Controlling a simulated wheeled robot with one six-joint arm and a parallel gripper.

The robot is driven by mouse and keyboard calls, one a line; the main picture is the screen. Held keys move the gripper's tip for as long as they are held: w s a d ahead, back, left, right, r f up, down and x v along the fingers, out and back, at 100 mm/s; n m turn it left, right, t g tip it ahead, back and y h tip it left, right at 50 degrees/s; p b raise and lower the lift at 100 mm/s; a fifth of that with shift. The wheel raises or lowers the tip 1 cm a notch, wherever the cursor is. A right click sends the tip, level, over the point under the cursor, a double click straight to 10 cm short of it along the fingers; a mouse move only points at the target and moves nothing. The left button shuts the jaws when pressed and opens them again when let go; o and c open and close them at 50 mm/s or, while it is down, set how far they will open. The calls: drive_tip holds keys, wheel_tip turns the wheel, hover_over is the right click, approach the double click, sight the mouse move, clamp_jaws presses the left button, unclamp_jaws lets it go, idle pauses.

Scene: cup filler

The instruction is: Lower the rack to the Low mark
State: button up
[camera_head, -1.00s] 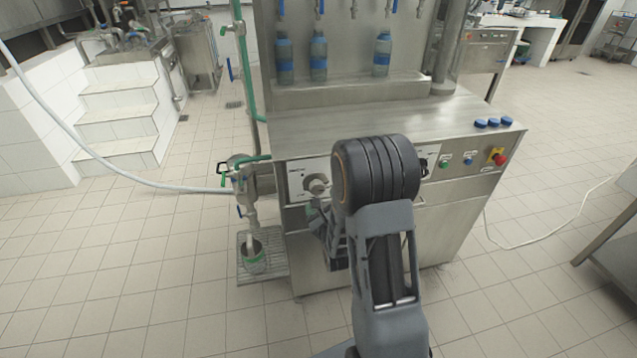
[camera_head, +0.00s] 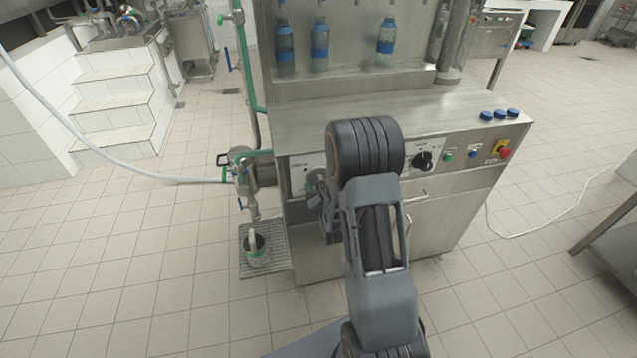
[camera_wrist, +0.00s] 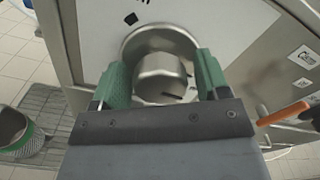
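A round metal knob (camera_wrist: 160,75) sits on the light front plate of the steel filling machine (camera_head: 380,110). My gripper (camera_wrist: 160,82) is open, with its two green-padded fingers on either side of the knob and a visible gap to each. In the head view my gripper (camera_head: 318,190) is at the left of the machine's front panel, where it mostly hides the knob. Several blue-banded bottles stand on the machine's ledge (camera_head: 345,87), below the nozzles. I cannot tell which part is the rack, and no Low mark is readable.
A black dial (camera_head: 425,160), green button (camera_head: 448,156) and red stop button (camera_head: 504,153) lie right of my arm. A valve pipe (camera_head: 243,175) stands left of the panel, above a cup (camera_head: 257,254) on a floor grate (camera_head: 280,262). Open tiled floor lies left.

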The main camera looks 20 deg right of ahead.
drive_tip(key=c, duration=0.8)
drive_tip(key=shift+o, duration=0.2)
